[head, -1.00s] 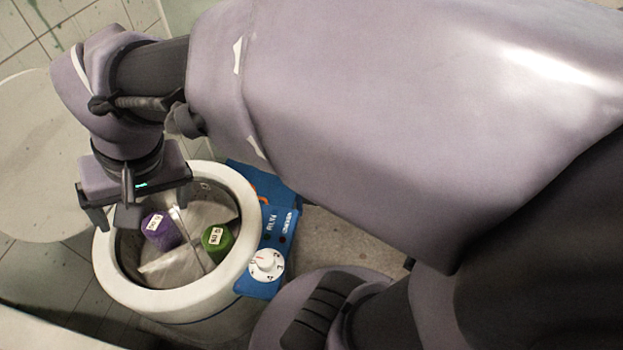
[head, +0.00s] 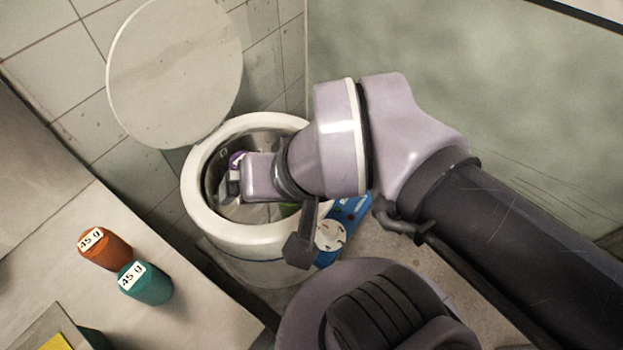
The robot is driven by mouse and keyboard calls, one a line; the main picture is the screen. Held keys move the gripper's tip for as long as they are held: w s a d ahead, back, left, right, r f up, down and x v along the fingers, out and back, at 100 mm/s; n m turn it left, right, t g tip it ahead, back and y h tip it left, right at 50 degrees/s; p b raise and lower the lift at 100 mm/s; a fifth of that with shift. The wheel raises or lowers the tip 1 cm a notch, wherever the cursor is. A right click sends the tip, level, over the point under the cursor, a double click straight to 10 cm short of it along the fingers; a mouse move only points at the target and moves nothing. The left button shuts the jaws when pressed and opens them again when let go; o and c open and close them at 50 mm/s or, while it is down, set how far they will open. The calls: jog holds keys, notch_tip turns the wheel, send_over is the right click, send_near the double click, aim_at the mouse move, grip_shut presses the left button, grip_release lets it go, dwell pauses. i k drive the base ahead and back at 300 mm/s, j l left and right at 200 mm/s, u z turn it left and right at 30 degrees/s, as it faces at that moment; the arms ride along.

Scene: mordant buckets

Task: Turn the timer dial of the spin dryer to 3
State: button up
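The spin dryer (head: 200,215) is a white round tub with its inside open to view. Its timer dial (head: 331,235) is a white round knob on the blue control panel (head: 354,208) at the tub's right side. The dial's small marks are too fine to read, so its setting is unclear. My gripper (head: 250,179) is over the tub opening, left of the dial and apart from it. Its fingers are mostly hidden or blend with the things in the tub, so I cannot tell how far they are apart. A dark part of my wrist hangs just left of the dial.
The round lid (head: 175,70) stands open behind. An orange container (head: 104,250) and a teal one (head: 146,284) stand on the pale counter (head: 60,225) at left. A wall is close behind.

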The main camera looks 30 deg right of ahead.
aim_at(329, 231)
jog(key=k+j, duration=0.3)
jog(key=j, duration=0.15)
jog(key=k+j, duration=0.3)
jog(key=j, duration=0.15)
